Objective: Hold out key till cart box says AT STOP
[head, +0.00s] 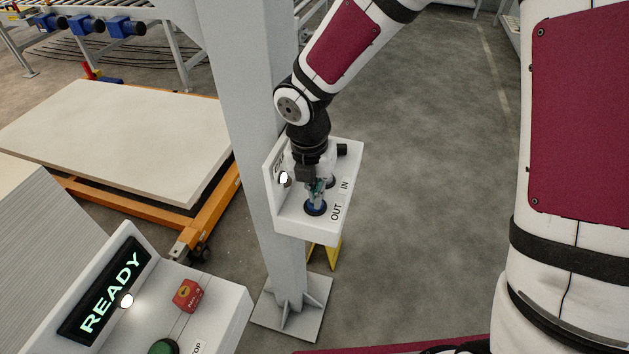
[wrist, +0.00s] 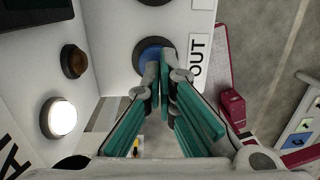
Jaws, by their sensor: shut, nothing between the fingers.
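The blue round OUT key (head: 314,209) sits in a black ring on the white key box (head: 305,225) fixed to the grey post. In the wrist view the key (wrist: 153,53) shows beside the OUT label. My gripper (head: 319,194) is shut and empty, its fingertips (wrist: 159,68) pointing down at the key and covering part of it. I cannot tell whether they touch the key or press it down. A white box at the lower left has a display (head: 105,290) that reads READY in green; AT STOP is not shown.
The key box has a lit white lamp (wrist: 62,117) and a dark amber lamp (wrist: 73,61). The grey post (head: 262,130) stands close left of my arm. An orange cart (head: 205,210) with a pale slab is at left. Floor at right is clear.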

